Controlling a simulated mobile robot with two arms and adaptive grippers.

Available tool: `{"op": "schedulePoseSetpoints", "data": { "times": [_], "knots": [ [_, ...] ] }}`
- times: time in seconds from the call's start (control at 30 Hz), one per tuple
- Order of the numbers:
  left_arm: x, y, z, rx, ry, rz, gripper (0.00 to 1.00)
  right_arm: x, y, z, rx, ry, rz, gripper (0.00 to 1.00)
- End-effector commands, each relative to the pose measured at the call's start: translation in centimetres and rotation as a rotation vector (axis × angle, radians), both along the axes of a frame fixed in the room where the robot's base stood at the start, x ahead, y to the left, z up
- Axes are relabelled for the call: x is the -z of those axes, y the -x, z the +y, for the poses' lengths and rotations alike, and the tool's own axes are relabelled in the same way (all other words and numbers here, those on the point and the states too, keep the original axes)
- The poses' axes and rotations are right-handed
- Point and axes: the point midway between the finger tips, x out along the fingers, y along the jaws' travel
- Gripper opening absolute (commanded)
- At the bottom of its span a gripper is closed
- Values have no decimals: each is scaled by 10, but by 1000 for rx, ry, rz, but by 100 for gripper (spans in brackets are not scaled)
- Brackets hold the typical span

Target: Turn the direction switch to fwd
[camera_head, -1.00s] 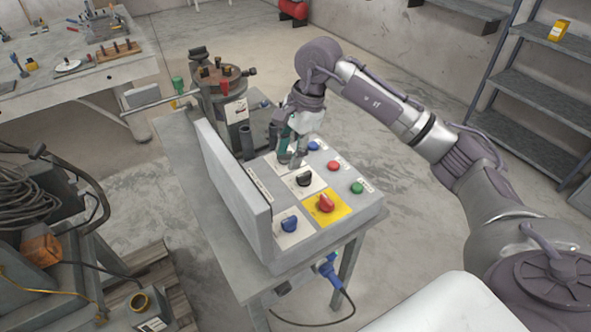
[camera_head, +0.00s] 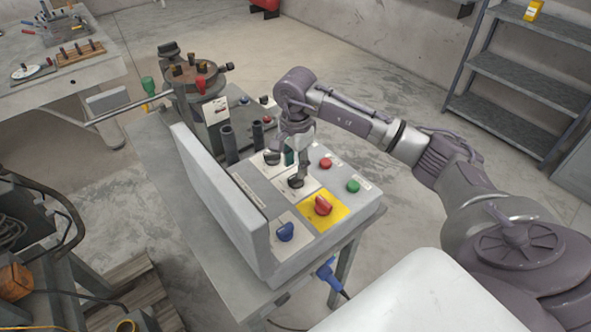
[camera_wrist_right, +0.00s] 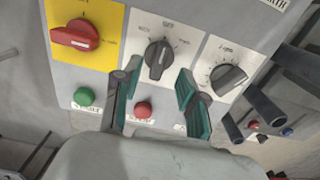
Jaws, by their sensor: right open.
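A black switch knob on a white plate sits in the middle of the sloped panel (camera_head: 310,246); it also shows in the wrist view as the middle knob (camera_wrist_right: 158,56). Its plate has marks at left, top and right, with the top one appearing to read OFF. The knob's grip bar stands nearly upright in the wrist view, leaning slightly. My right gripper (camera_head: 293,178) is open over this knob. In the wrist view its green-padded fingers (camera_wrist_right: 155,78) lie either side of the knob's lower part. Contact cannot be told. My left gripper is not in view.
A red knob on a yellow plate (camera_head: 322,205) and a second black knob (camera_wrist_right: 228,76) flank it. Red (camera_head: 325,163) and green (camera_head: 353,186) buttons are close by. A blue knob (camera_head: 285,232) is nearer. An upright grey panel (camera_head: 222,205) stands left.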

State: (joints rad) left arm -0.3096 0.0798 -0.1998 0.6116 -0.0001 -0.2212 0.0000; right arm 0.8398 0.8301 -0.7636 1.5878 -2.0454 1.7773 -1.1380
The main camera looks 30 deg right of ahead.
Motion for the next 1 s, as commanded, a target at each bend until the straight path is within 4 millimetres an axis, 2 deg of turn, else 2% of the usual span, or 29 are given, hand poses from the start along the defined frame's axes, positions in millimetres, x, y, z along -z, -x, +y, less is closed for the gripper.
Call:
{"op": "schedulePoseSetpoints", "data": {
  "times": [0.1, 0.23, 0.6, 0.67, 0.87, 1.0],
  "knots": [
    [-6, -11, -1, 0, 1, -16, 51, 18, 1, 0, 2, -1, 4, 42],
    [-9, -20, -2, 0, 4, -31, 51, 31, 1, 0, 1, -1, 2, 42],
    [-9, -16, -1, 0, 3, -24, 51, 37, 0, 0, 0, 0, -1, 42],
    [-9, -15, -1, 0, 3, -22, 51, 37, 0, 0, 0, 0, -1, 33],
    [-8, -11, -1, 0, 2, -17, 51, 37, 0, 0, 0, 0, 0, 0],
    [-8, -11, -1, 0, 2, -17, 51, 37, 0, 0, 0, 0, 0, 0]
  ]
}}
